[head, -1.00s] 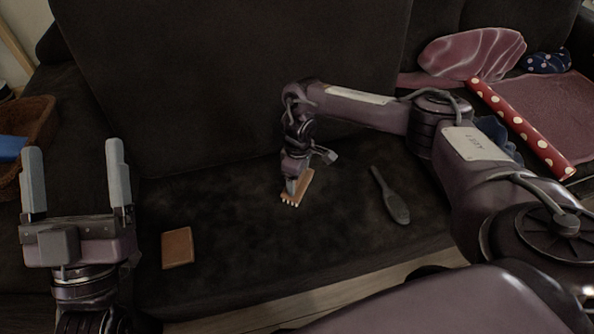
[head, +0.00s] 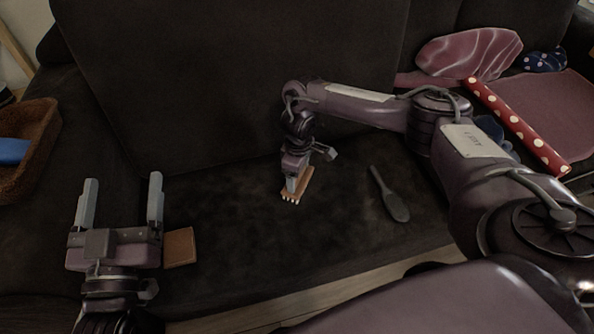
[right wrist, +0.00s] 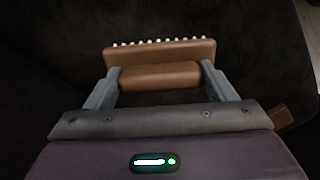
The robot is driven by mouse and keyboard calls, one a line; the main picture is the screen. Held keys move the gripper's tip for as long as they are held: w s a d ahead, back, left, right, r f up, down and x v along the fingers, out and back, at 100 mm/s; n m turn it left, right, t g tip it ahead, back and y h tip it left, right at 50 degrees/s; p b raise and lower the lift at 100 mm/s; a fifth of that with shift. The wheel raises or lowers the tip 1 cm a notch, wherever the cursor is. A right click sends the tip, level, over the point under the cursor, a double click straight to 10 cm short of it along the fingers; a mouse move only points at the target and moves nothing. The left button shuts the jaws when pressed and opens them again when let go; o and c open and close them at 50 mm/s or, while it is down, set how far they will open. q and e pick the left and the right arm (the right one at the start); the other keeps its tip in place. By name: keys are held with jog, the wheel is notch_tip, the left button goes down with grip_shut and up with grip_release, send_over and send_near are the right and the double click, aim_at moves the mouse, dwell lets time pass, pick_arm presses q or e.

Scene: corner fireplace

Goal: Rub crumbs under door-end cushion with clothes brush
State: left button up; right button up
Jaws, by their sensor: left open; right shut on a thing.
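The clothes brush (head: 301,183), a brown block with a row of white bristles, is in my right gripper (head: 292,178), bristles toward the dark seat (head: 240,235). In the right wrist view the jaws (right wrist: 160,73) close on both ends of its raised brown grip (right wrist: 160,76), with the bristles beyond. I cannot tell whether the bristles touch the seat. My left gripper (head: 123,182) is open and empty over the seat's left part. I cannot make out separate crumbs, only faint mottled patches on the fabric. No loose cushion shows at this end.
A flat brown item (head: 180,248) lies beside my left gripper. A dark paddle-shaped item (head: 393,203) lies right of the brush. A brown basket (head: 40,135) with something blue stands at left. A pink cushion (head: 470,52) and a polka-dot roll (head: 518,128) are at right.

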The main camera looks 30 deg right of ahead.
pick_arm(q)
jog(key=shift+f+g, duration=0.8)
jog(key=shift+f, duration=0.75)
